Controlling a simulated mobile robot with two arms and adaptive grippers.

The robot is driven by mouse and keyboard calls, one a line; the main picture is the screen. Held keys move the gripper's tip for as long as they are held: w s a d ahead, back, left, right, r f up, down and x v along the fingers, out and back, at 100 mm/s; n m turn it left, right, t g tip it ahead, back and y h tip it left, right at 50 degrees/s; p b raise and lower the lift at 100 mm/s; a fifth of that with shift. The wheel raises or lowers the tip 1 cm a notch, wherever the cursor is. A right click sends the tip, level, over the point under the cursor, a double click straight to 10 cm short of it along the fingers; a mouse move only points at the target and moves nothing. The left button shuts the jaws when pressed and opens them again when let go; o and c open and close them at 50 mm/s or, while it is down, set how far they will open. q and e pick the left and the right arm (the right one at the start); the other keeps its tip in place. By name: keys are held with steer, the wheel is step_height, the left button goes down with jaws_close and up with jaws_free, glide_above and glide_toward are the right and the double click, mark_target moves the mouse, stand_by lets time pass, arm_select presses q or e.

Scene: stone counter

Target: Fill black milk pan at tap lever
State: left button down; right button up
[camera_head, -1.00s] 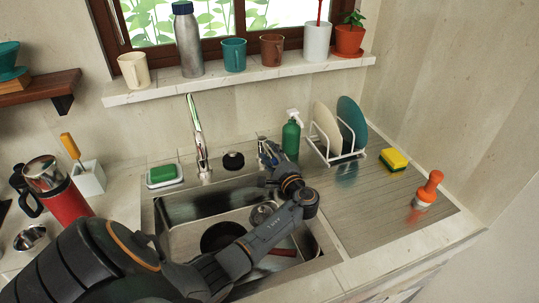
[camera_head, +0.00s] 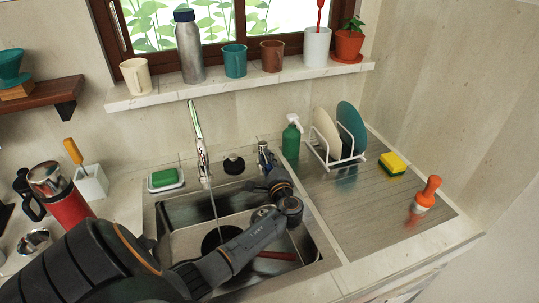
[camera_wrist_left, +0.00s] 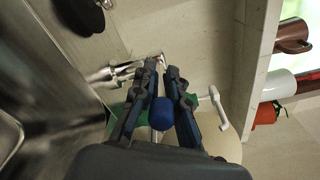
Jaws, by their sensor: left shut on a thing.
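The chrome tap (camera_head: 201,150) stands at the back of the sink (camera_head: 172,220). A thin water stream (camera_head: 212,200) falls from it toward the black milk pan (camera_head: 211,241), which sits in the basin, partly hidden by my left arm. A red handle (camera_head: 277,255) shows right of the pan beneath the arm. My left gripper (camera_head: 264,150) is at the back right corner of the sink, shut on the tap lever; the fingers hide much of the contact. In the left wrist view a blue knob (camera_wrist_left: 162,113) lies between the fingers (camera_wrist_left: 161,67). My right gripper is not in view.
A black stopper (camera_head: 234,163) stands between tap and gripper. A green spray bottle (camera_head: 291,138) and dish rack (camera_head: 340,155) with plates are close right of the gripper. Mugs line the sill (camera_head: 240,84) above.

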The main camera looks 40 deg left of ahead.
arm_select(q)
steer(key=shift+s+a+m+t+h, duration=0.25)
steer(key=shift+m+t+h, duration=0.2)
steer(key=shift+t, duration=0.15)
steer(key=shift+s+a+m+t+h, duration=0.15)
steer(key=shift+s+m+t+h, duration=0.1)
steer(key=shift+m+t+h, duration=0.25)
steer(key=c, duration=1.3)
jaws_free()
steer(key=shift+c, duration=0.2)
steer(key=v, duration=1.2)
steer(key=shift+f, duration=0.15)
